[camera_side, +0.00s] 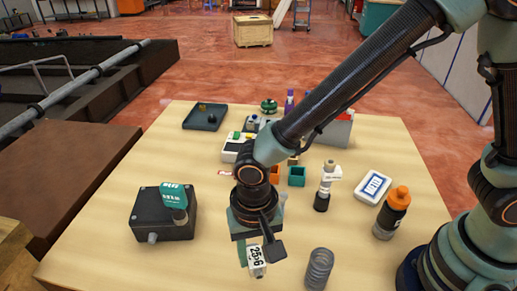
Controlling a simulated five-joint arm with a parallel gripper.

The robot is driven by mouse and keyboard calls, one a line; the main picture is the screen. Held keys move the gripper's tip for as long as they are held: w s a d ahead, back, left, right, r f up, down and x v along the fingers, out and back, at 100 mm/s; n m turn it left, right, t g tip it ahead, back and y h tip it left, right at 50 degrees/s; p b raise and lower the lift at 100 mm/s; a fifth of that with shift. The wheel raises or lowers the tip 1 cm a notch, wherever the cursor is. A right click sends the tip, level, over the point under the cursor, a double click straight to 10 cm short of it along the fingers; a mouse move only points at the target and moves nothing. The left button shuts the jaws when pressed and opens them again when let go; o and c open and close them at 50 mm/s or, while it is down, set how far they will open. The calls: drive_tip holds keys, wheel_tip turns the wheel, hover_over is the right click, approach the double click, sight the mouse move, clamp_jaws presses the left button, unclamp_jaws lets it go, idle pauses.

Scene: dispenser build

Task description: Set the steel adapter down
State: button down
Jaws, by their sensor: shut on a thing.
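My gripper (258,253) is at the front of the table, pointing down. It is shut on a small pale piece with black characters on its face, which I take to be the steel adapter (257,263). The piece is tilted slightly, and its upper part is hidden between the fingers. I cannot tell whether its lower end touches the table. A grey ribbed cylinder (319,268) stands upright to the right of my gripper, apart from it.
An orange-capped bottle (392,213) and a white-and-blue box (373,187) are right. A white-topped black part (324,188), teal bin (297,176) and dark tray (205,117) are farther back. The wooden table (95,255) is bare front left.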

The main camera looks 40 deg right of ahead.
sight(255, 266)
drive_tip(key=shift+f, duration=2.2)
drive_tip(key=shift+f, duration=0.15)
drive_tip(key=c, duration=0.5)
unclamp_jaws()
